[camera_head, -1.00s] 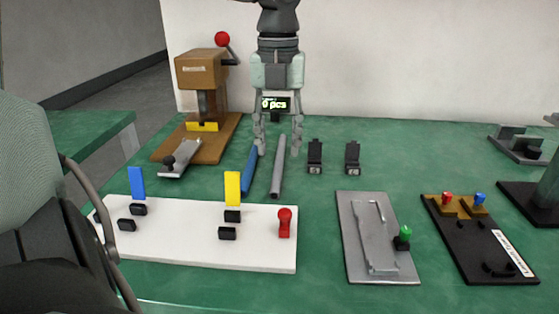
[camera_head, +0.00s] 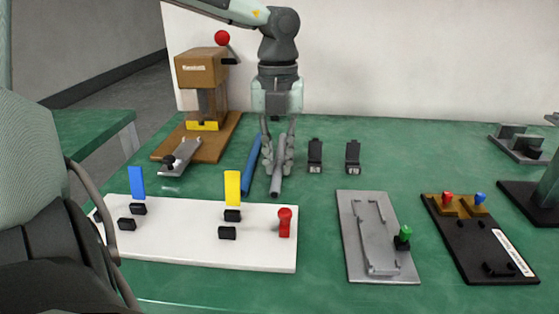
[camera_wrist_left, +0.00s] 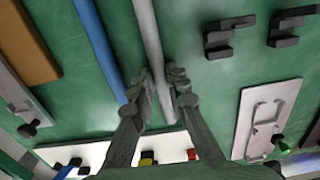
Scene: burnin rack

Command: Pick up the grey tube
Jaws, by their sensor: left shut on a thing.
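The grey tube (camera_head: 276,184) lies on the green table, pointing toward the camera, just right of the blue tube (camera_head: 251,163). My left gripper (camera_head: 278,165) comes down from above with its fingers on both sides of the grey tube and is shut on it. Its fingers hide part of the tube. In the left wrist view the grey tube (camera_wrist_left: 149,42) runs down between the fingertips (camera_wrist_left: 161,88), and the blue tube (camera_wrist_left: 98,46) lies apart to the left. My right gripper does not show.
Two small black holders (camera_head: 315,156) stand right of the grey tube. A white board (camera_head: 180,243) with coloured tabs lies in front. A brown press (camera_head: 203,80) stands back left. A grey plate fixture (camera_head: 352,262) and a black board (camera_head: 470,250) lie right.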

